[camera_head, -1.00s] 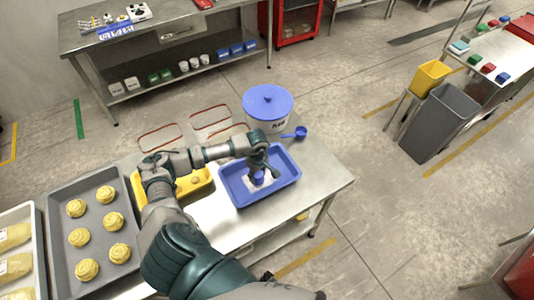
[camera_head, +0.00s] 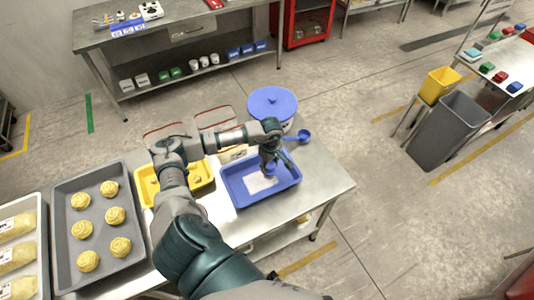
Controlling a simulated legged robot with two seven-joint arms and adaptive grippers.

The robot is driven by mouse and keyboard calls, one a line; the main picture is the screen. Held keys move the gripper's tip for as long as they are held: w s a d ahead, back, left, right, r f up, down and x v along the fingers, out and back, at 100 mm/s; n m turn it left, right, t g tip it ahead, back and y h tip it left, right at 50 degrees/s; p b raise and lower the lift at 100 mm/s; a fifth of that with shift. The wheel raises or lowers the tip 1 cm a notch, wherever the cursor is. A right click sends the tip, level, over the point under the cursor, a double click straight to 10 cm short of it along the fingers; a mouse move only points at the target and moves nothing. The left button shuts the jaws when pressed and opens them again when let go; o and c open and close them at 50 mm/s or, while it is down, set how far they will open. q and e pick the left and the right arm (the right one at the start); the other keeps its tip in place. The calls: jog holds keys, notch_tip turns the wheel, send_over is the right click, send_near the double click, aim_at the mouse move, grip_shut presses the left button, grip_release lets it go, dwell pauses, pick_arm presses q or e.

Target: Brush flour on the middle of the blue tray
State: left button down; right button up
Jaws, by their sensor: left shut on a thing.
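The blue tray (camera_head: 237,200) lies on the metal table, with a white patch of flour (camera_head: 262,183) on its floor near the middle. My left gripper (camera_head: 270,163) is over the far right part of the tray, pointing down. It is shut on a small blue thing (camera_head: 270,169), which looks like the brush; its lower end is close to the flour, and I cannot tell whether it touches. The gripper hides part of the brush and the tray's far side. My right gripper is not in view.
A blue-lidded bucket (camera_head: 272,103) and a blue scoop (camera_head: 303,136) stand behind the tray. A yellow tray (camera_head: 203,181) is to its left. A grey tray (camera_head: 63,237) with several dough pieces lies further left. The table is bare right of the blue tray.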

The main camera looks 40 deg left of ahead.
aim_at(270, 164)
pick_arm(q)
jog(key=shift+w+d+r+p, duration=0.15)
jog(key=shift+r+p, duration=0.4)
jog(key=shift+r, duration=1.05)
jog(key=shift+a+f, duration=0.1)
jog(key=shift+a, duration=0.25)
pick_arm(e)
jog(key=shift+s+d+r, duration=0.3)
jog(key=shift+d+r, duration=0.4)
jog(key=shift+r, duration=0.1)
